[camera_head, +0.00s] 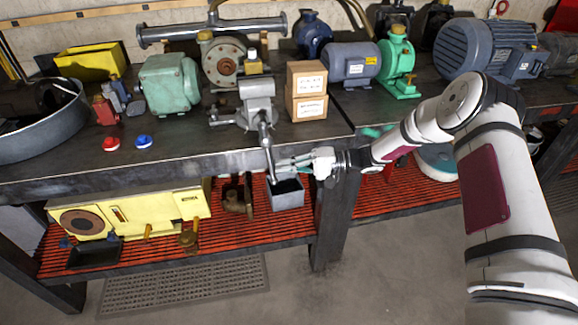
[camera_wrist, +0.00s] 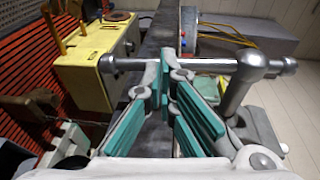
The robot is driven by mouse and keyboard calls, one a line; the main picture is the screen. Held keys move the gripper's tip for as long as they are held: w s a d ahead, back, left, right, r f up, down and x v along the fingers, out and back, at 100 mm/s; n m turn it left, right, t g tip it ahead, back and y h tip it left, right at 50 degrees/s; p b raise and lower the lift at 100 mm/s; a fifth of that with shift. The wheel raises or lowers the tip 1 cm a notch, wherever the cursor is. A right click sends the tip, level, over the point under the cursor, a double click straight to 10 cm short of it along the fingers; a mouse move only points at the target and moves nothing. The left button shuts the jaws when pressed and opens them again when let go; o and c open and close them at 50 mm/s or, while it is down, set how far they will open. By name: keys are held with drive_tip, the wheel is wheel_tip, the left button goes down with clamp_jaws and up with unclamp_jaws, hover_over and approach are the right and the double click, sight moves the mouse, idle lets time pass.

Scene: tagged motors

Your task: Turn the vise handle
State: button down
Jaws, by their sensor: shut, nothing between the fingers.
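The grey vise (camera_head: 257,100) stands at the front edge of the workbench. Its handle (camera_head: 267,158) is a metal bar that hangs down in front of the bench edge. In the wrist view the handle (camera_wrist: 218,64) runs across the picture, with the vise's screw end (camera_wrist: 246,78) towards its right end. My gripper (camera_head: 282,164), with teal pads, is just right of the handle's lower part. In the wrist view my gripper (camera_wrist: 171,78) is shut and empty, its fingertips overlapping the bar and hiding a short piece. I cannot tell whether they touch it.
A cardboard box (camera_head: 306,90) stands right of the vise, with a green pump (camera_head: 398,68) and motors beyond. Red (camera_head: 111,143) and blue (camera_head: 144,142) buttons lie left. Below, a grey bin (camera_head: 287,194) and yellow machine (camera_head: 130,211) occupy the red lower shelf. The bench leg (camera_head: 333,220) is close by.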

drive_tip(key=shift+s+a+f+y+b, duration=0.15)
drive_tip(key=shift+a+f+y+b, duration=0.05)
drive_tip(key=shift+a+y+b, duration=0.55)
